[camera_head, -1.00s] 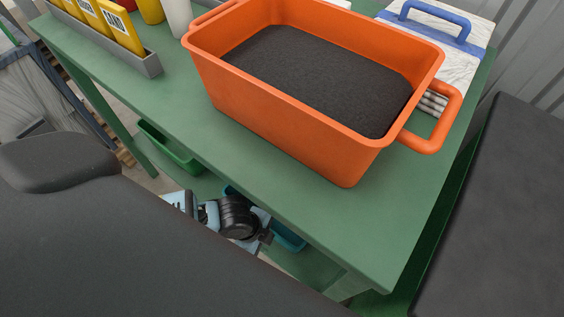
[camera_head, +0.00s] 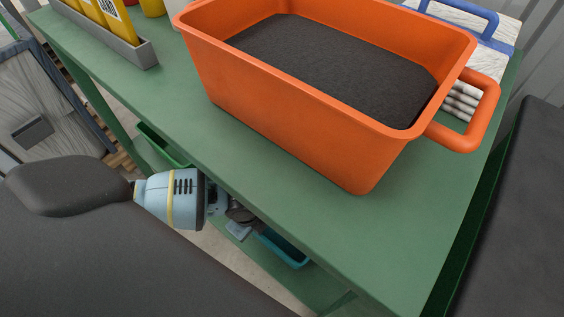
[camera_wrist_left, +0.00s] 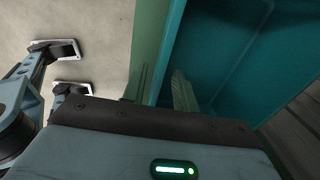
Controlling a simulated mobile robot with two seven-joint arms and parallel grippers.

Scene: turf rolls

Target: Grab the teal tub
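The teal tub (camera_head: 284,249) is on the lower shelf under the green table, partly hidden by the tabletop. In the left wrist view, the tub (camera_wrist_left: 235,45) fills the upper right, and I look into its bare interior. My left gripper (camera_head: 238,228) is just left of the tub below the table's front edge, largely hidden by its own wrist. In the left wrist view, the left gripper's fingers (camera_wrist_left: 63,68) stand apart over the floor with nothing between them, apart from the tub. My right gripper is not in view.
The green table (camera_head: 240,165) carries an orange tub (camera_head: 290,110) with dark fill and a grey tray (camera_head: 125,62) of yellow packets. A green bin (camera_head: 163,145) is on the lower shelf at left. The tabletop overhangs my left gripper.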

